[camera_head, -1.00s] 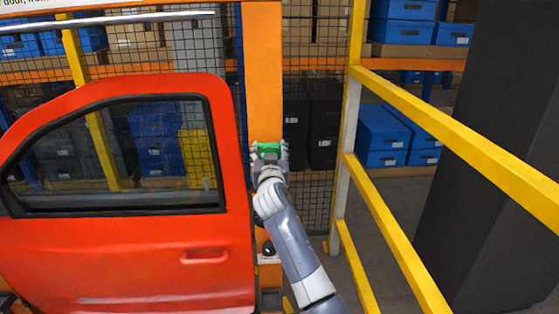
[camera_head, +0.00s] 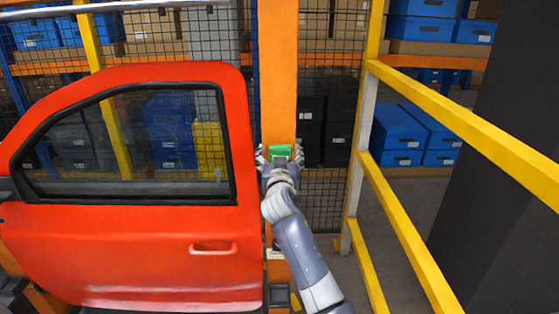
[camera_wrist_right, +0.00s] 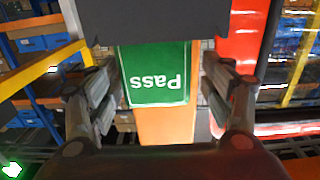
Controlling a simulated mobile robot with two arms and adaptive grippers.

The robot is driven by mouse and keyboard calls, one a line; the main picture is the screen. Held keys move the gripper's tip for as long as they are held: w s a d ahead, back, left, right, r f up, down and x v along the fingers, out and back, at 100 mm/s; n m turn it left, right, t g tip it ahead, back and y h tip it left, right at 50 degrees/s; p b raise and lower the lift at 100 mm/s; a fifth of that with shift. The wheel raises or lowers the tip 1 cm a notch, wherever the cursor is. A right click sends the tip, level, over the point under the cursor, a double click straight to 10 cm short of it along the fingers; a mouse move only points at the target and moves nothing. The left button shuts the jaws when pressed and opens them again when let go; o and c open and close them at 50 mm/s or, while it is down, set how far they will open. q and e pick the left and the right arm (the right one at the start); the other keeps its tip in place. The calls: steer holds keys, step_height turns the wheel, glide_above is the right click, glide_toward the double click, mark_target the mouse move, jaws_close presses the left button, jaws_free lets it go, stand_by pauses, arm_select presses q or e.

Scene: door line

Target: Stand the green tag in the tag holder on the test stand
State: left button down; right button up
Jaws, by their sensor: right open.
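The green tag (camera_head: 281,152) is in front of the orange post (camera_head: 277,70) of the test stand, right of the red door. In the right wrist view the tag (camera_wrist_right: 157,82) shows the word "Pass" upside down. Its edge at the top of that picture meets a wide dark grey block (camera_wrist_right: 155,20), which looks like the tag holder; how deep the tag sits in it is hidden. My right gripper (camera_wrist_right: 160,95) is open, with one finger on each side of the tag. The left finger is close to the tag's edge; a gap shows on the right. My left gripper is not in view.
The red door (camera_head: 150,240) stands close to the left of my right arm. A yellow railing (camera_head: 455,110) runs along the right side. Behind are wire mesh and shelves with blue boxes (camera_head: 398,132). A large dark block (camera_head: 510,180) stands at the far right.

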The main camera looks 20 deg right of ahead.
steer(key=b+v, duration=0.3)
steer(key=v, duration=0.9)
steer(key=shift+b, duration=0.4)
steer(key=shift+a, duration=0.1)
